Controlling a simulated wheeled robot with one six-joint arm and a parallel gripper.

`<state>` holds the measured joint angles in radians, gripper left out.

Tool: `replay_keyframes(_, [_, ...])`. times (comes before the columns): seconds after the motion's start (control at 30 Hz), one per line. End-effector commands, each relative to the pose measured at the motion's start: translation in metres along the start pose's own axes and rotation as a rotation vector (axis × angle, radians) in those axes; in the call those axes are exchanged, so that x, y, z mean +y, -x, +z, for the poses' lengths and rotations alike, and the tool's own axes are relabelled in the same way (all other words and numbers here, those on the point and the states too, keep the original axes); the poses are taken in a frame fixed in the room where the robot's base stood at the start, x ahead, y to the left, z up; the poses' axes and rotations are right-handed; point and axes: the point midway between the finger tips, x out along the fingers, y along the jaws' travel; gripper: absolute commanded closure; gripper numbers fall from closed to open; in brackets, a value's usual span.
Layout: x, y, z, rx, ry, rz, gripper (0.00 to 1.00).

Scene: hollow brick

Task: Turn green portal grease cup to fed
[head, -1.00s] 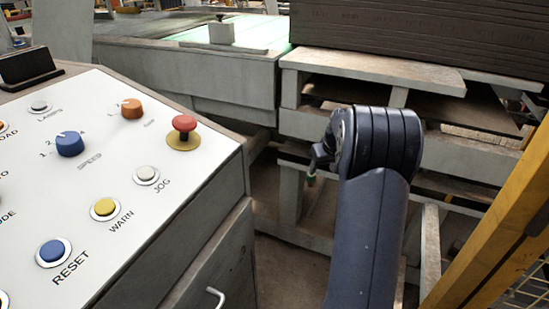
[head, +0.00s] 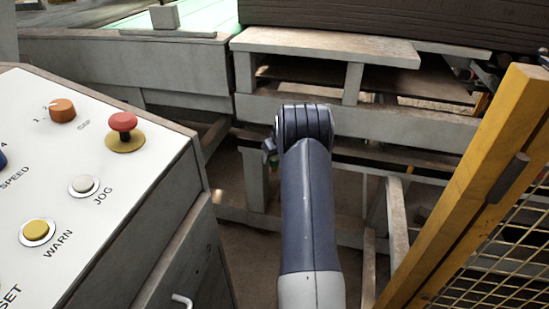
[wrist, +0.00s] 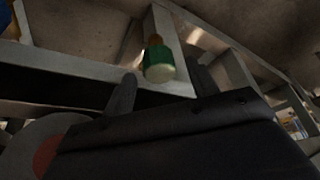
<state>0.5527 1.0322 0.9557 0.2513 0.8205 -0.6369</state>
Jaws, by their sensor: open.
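The green grease cup (wrist: 159,66) shows in the wrist view, a green body with a pale round end and a brass-orange part behind it. It sits by a grey frame post under the portal structure. My gripper (wrist: 161,83) is open, with one dark finger on each side of the cup in the picture. The cup appears between or just beyond the fingertips, and I cannot tell whether they touch it. In the head view my dark arm hides most of the gripper, and the cup cannot be made out clearly. No fed marking is readable.
A white control panel (head: 65,190) with knobs, buttons and a red stop button (head: 123,122) stands at left. A yellow guard post (head: 475,180) with mesh stands at right. Grey frame beams (head: 345,120) surround the arm's end; a dark stack (head: 390,20) lies above.

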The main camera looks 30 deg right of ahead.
Motion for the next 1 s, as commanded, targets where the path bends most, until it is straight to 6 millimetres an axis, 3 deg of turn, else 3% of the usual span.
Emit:
replay_keyframes(0.37, [0.0000,-0.0062,-0.0003,0.001,0.000,0.000,0.44])
replay_keyframes(0.9, [0.0000,-0.0061,-0.0001,0.000,0.000,0.000,0.89])
replay_keyframes(1.0, [0.0000,-0.0060,0.0000,0.000,-0.002,0.001,0.89])
